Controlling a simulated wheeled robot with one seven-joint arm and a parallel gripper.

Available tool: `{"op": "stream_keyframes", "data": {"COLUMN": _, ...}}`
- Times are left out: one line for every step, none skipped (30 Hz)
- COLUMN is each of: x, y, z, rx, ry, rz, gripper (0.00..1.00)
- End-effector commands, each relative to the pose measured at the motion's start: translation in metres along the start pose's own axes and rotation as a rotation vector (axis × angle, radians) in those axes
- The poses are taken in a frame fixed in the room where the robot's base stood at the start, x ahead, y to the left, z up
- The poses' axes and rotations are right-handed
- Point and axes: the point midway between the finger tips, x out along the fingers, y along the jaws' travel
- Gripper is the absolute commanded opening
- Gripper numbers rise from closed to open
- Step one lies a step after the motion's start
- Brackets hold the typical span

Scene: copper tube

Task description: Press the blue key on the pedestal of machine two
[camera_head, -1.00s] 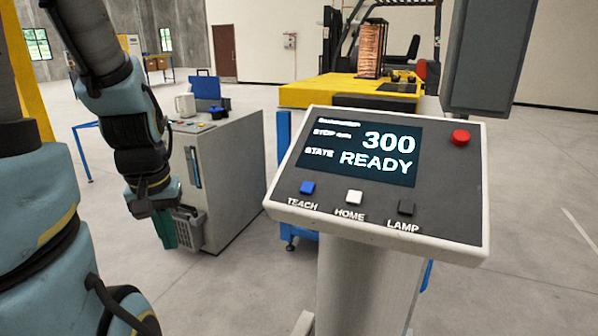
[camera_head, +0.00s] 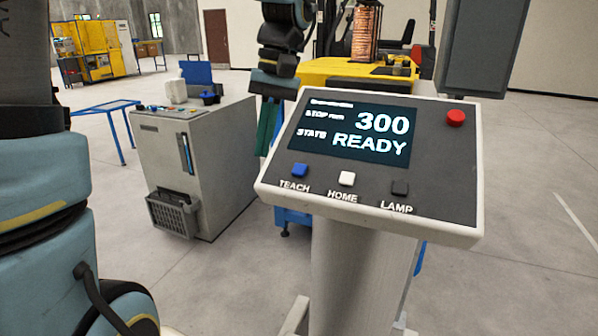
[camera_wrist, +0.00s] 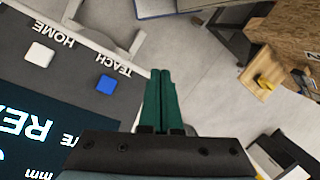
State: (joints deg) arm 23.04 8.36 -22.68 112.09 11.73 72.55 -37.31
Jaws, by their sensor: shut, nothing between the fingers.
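The pedestal (camera_head: 345,270) of the machine carries a tilted panel (camera_head: 440,170) with a lit screen reading 300 and READY. The blue key (camera_head: 300,171), labelled TEACH, sits at the panel's lower left; it also shows in the wrist view (camera_wrist: 106,84). My gripper (camera_head: 263,150) has green fingers and hangs just left of the panel's upper left edge, apart from the blue key. In the wrist view my gripper (camera_wrist: 161,72) is shut and empty, its fingertips to the right of the blue key, beyond the panel's edge.
A white HOME key (camera_head: 347,179), a dark LAMP key (camera_head: 400,188) and a red button (camera_head: 455,118) share the panel. A grey cabinet (camera_head: 160,160) stands to the left. A grey box (camera_head: 485,45) is behind the panel's right side. Open floor lies in front.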

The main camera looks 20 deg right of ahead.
Motion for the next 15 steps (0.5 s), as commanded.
{"op": "stream_keyframes", "data": {"x": -0.015, "y": 0.014, "z": 0.004, "rx": 0.006, "ry": 0.002, "rz": -0.025, "gripper": 0.0}}
{"op": "stream_keyframes", "data": {"x": -0.022, "y": 0.019, "z": 0.007, "rx": 0.003, "ry": 0.001, "rz": -0.04, "gripper": 0.0}}
{"op": "stream_keyframes", "data": {"x": -0.031, "y": 0.024, "z": 0.01, "rx": -0.001, "ry": 0.001, "rz": -0.057, "gripper": 0.0}}
{"op": "stream_keyframes", "data": {"x": -0.036, "y": 0.027, "z": 0.013, "rx": -0.004, "ry": 0.002, "rz": -0.067, "gripper": 0.0}}
{"op": "stream_keyframes", "data": {"x": -0.041, "y": 0.029, "z": 0.015, "rx": -0.007, "ry": 0.001, "rz": -0.076, "gripper": 0.0}}
{"op": "stream_keyframes", "data": {"x": -0.045, "y": 0.031, "z": 0.016, "rx": -0.01, "ry": 0.002, "rz": -0.083, "gripper": 0.0}}
{"op": "stream_keyframes", "data": {"x": -0.047, "y": 0.032, "z": 0.018, "rx": -0.012, "ry": 0.001, "rz": -0.088, "gripper": 0.0}}
{"op": "stream_keyframes", "data": {"x": -0.048, "y": 0.033, "z": 0.018, "rx": -0.013, "ry": 0.002, "rz": -0.091, "gripper": 0.0}}
{"op": "stream_keyframes", "data": {"x": -0.049, "y": 0.033, "z": 0.019, "rx": -0.014, "ry": 0.001, "rz": -0.093, "gripper": 0.0}}
{"op": "stream_keyframes", "data": {"x": -0.049, "y": 0.033, "z": 0.019, "rx": -0.014, "ry": 0.001, "rz": -0.094, "gripper": 0.0}}
{"op": "stream_keyframes", "data": {"x": -0.049, "y": 0.033, "z": 0.019, "rx": -0.014, "ry": 0.001, "rz": -0.094, "gripper": 0.0}}
{"op": "stream_keyframes", "data": {"x": -0.049, "y": 0.033, "z": 0.019, "rx": -0.015, "ry": 0.001, "rz": -0.094, "gripper": 0.0}}
{"op": "stream_keyframes", "data": {"x": -0.049, "y": 0.033, "z": 0.019, "rx": -0.015, "ry": 0.001, "rz": -0.094, "gripper": 0.0}}
{"op": "stream_keyframes", "data": {"x": -0.049, "y": 0.033, "z": 0.019, "rx": -0.015, "ry": 0.001, "rz": -0.094, "gripper": 0.0}}
{"op": "stream_keyframes", "data": {"x": -0.049, "y": 0.033, "z": 0.019, "rx": -0.015, "ry": 0.001, "rz": -0.093, "gripper": 0.0}}
